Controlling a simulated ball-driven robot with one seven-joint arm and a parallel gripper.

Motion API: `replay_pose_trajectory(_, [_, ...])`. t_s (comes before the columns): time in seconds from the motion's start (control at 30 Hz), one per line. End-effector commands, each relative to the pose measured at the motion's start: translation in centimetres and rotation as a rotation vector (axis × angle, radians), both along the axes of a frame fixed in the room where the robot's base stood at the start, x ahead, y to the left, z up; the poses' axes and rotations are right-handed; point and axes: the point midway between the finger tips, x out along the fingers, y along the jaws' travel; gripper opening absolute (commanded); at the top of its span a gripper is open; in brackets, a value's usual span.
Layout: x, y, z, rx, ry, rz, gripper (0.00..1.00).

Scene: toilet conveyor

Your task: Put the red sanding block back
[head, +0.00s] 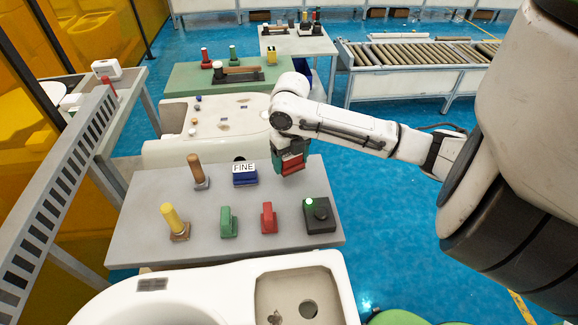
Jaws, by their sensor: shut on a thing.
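My gripper (288,158) is above the right back part of the grey table (130,232). It is shut on a red block (292,165), which hangs between dark greenish parts at the fingertips. Part of the block is hidden by the gripper, and I cannot tell whether it touches the table. Another red block with an upright grip (268,218) stands at the front of the table. A green block of similar shape (228,222) stands to its left.
A blue holder labelled FINE (244,176), a wooden-handled tool (200,172), a yellow-handled tool (175,222) and a black box with a green button (319,214) stand on the table. White toilet ceramics lie in front (240,285) and behind (175,150). A roller conveyor (410,54) is beyond.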

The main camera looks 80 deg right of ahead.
Motion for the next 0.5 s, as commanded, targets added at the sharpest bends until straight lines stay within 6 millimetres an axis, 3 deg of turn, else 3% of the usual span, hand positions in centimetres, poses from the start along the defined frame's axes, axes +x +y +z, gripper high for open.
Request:
replay_pose_trajectory(0.27, [0.4, -0.1, -3.2, 0.002, 0.002, 0.000, 0.41])
replay_pose_trajectory(0.5, [0.4, -0.1, -3.6, 0.000, 0.000, 0.001, 0.41])
